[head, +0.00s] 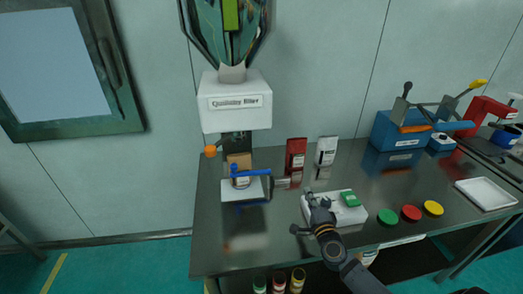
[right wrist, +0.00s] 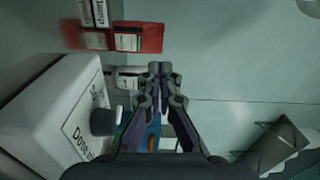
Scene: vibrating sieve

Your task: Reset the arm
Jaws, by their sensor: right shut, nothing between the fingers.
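My right gripper (head: 314,203) is at the front middle of the table in the head view, its arm coming in from the lower right. It appears in front of or over a low white box (head: 352,214) with a green top piece (head: 350,198). In the right wrist view the fingers (right wrist: 160,76) are together with nothing between them. My left gripper is in neither view.
Red (head: 296,152) and white (head: 326,150) packets stand behind my gripper. Green, red and yellow discs (head: 411,213), a white tray (head: 486,193) and a blue device (head: 392,133) lie to the right.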

